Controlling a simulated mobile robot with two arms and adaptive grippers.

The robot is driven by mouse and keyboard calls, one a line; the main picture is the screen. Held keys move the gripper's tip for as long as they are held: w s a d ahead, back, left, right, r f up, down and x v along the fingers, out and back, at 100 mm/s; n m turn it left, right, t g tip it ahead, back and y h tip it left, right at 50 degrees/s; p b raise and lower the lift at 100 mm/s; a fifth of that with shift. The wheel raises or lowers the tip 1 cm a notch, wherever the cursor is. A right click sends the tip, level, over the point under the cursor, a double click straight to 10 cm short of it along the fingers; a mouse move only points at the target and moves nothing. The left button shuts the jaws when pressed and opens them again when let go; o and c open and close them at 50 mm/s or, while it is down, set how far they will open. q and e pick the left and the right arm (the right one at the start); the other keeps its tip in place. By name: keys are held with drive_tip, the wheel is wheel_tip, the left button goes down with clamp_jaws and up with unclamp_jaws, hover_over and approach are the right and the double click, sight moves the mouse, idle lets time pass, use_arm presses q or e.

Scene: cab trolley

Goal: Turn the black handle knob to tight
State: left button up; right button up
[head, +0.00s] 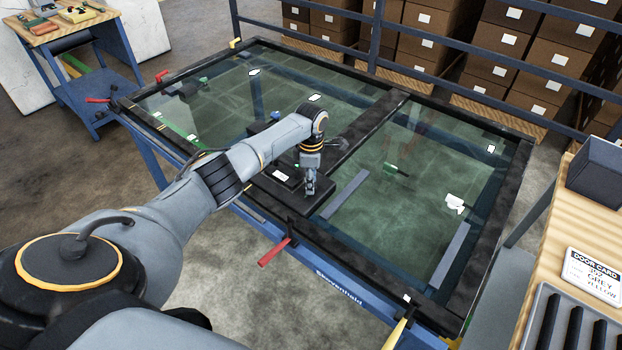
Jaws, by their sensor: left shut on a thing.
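My left gripper (310,190) points down over a black plate (264,186) on the front edge of the glazed door frame, left of the middle bar. It is shut on a small dark thing at the plate, which I take to be the black handle knob. The fingers hide most of the knob, so its turn angle cannot be made out. A white label (281,175) lies on the plate just left of the gripper. My right gripper is not in view.
The black-framed glass door (440,205) lies flat on a blue trolley. A red clamp handle (273,252) sticks out at its front, a yellow one (396,334) at the front right. A wooden table with a door card (592,278) stands right. Stacked boxes (550,70) stand behind a rail.

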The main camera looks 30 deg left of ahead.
use_arm(q)
drive_tip(key=shift+s+d+r+m+p, duration=0.1)
drive_tip(key=shift+d+r+m+p, duration=0.05)
drive_tip(key=shift+m+p, duration=1.5)
drive_tip(key=shift+m, duration=0.15)
drive_tip(key=m, duration=0.2)
drive_tip(key=m+p, duration=0.1)
drive_tip(key=m, duration=0.2)
drive_tip(key=shift+f+m, duration=0.2)
drive_tip(key=shift+m, duration=0.1)
drive_tip(key=m, duration=0.6)
drive_tip(key=shift+s, duration=0.1)
drive_tip(key=m, duration=0.5)
drive_tip(key=shift+m, duration=0.4)
drive_tip(key=m, duration=0.4)
drive_tip(key=shift+a, duration=0.2)
drive_tip(key=m, duration=0.5)
drive_tip(key=shift+b, duration=0.3)
drive_tip(key=m, duration=0.5)
drive_tip(key=shift+a+b, duration=0.1)
drive_tip(key=shift+b, duration=0.2)
drive_tip(key=shift+m, duration=0.3)
